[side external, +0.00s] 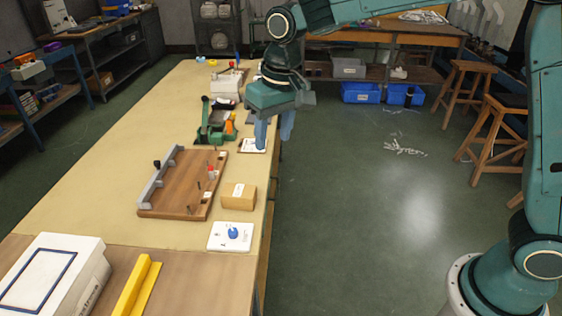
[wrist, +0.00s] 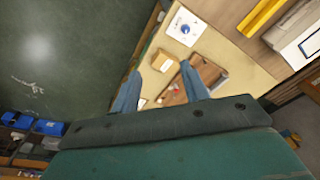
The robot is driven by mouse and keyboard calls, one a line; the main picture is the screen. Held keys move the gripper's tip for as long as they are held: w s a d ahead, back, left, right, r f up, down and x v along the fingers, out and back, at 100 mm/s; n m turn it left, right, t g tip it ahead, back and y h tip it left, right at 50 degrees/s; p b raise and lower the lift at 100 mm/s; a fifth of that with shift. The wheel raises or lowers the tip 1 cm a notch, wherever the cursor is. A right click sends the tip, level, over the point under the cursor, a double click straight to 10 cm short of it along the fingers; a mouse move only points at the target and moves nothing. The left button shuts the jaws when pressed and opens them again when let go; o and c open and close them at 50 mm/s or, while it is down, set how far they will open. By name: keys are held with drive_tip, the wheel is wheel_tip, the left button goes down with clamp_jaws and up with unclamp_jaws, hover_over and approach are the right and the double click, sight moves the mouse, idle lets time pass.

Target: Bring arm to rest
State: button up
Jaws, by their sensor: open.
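My gripper (side external: 274,133) hangs at the right edge of the long work table, with its blue-grey fingers pointing down. Its fingers are apart and nothing shows between them. In the wrist view my gripper (wrist: 160,92) has its two fingers spread, with the table edge and floor beyond them. The wooden board (side external: 185,190) with a grey rail and small pegs lies on the table, nearer the camera than the gripper. The tan block (side external: 239,196) sits to the right of the board. Both are clear of the fingers.
A white card with a blue knob (side external: 229,237) lies at the table's near end. A yellow angled bar (side external: 138,285) and a white box (side external: 55,273) are nearer. A green device (side external: 214,122) stands left of my gripper. The floor (side external: 380,220) at right is open; stools (side external: 487,130) stand beyond.

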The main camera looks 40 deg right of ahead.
drive_tip(key=s+d+r+t, duration=0.1)
drive_tip(key=s+d+r, duration=0.3)
drive_tip(key=s+d, duration=0.15)
drive_tip(key=s+d+r+t, duration=0.1)
drive_tip(key=s+d+r, duration=0.25)
drive_tip(key=s, duration=0.35)
drive_tip(key=s+d+f+t, duration=0.1)
drive_tip(key=s+d, duration=0.1)
drive_tip(key=s, duration=0.5)
drive_tip(key=s+d+f+t, duration=0.1)
drive_tip(key=s+d+f, duration=0.1)
drive_tip(key=s, duration=0.5)
drive_tip(key=shift+s+d, duration=0.15)
drive_tip(key=shift+d, duration=0.25)
